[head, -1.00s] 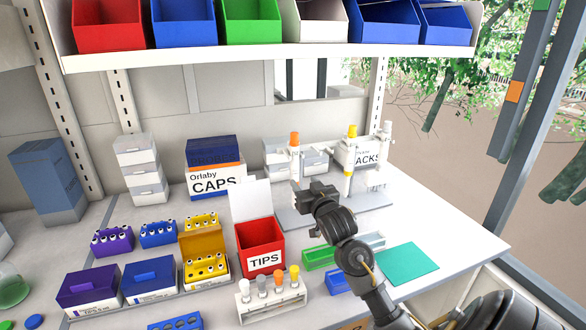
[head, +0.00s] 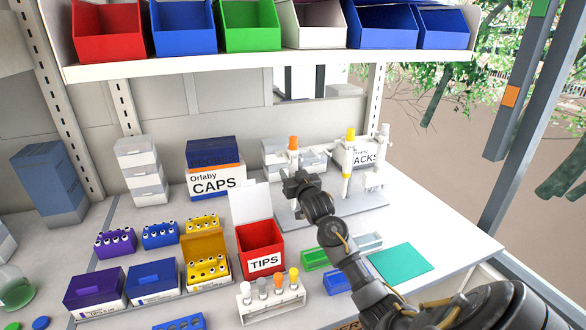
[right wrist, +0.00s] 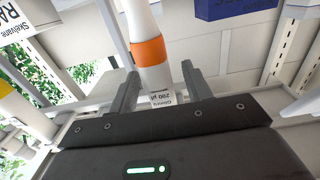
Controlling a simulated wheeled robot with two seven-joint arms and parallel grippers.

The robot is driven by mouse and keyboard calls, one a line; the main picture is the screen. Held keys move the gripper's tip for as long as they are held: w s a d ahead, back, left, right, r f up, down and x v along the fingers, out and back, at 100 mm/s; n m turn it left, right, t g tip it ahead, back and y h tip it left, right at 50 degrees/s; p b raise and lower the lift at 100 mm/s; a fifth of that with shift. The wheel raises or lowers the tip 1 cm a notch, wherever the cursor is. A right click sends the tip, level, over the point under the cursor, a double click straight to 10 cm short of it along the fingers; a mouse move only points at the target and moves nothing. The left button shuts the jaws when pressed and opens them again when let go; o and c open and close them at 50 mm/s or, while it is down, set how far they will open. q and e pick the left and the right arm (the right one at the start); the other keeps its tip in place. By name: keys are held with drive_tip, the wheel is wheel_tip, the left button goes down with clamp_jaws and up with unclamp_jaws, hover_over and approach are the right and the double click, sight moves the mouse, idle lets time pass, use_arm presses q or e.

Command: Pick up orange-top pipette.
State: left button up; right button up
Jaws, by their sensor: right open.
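The orange-top pipette (head: 293,146) hangs upright on the left side of the pipette stand (head: 290,214) in the head view; its lower body is hidden behind my right gripper. My right gripper (head: 292,181) is open at it. In the right wrist view the pipette's white body with its orange band (right wrist: 149,52) runs between the two spread fingers of my right gripper (right wrist: 158,88), with a gap visible on either side. A yellow-top pipette (head: 349,150) and a white-top pipette (head: 383,145) hang farther right on the stand. My left gripper is out of view.
A red TIPS box (head: 262,245) with its lid up stands left of my right arm. A rack of capped tubes (head: 272,301) is in front. Green and blue trays (head: 314,260) lie beside the arm. The teal mat (head: 401,260) is bare.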

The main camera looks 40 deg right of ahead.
sight(295, 167)
drive_tip(key=c, duration=1)
drive_tip(key=shift+r, duration=0.2)
drive_tip(key=shift+r+b, duration=0.2)
drive_tip(key=shift+b, duration=0.1)
drive_tip(key=shift+s+a+r+b, duration=0.1)
drive_tip(key=shift+s+r+b, duration=0.1)
drive_tip(key=shift+r+b, duration=0.35)
drive_tip(key=shift+s+a+r+b, duration=0.1)
drive_tip(key=shift+s+r+b, duration=0.1)
drive_tip(key=shift+r, duration=0.5)
drive_tip(key=b+v, duration=0.3)
drive_tip(key=v, duration=1.4)
drive_tip(key=shift+s+r, duration=0.1)
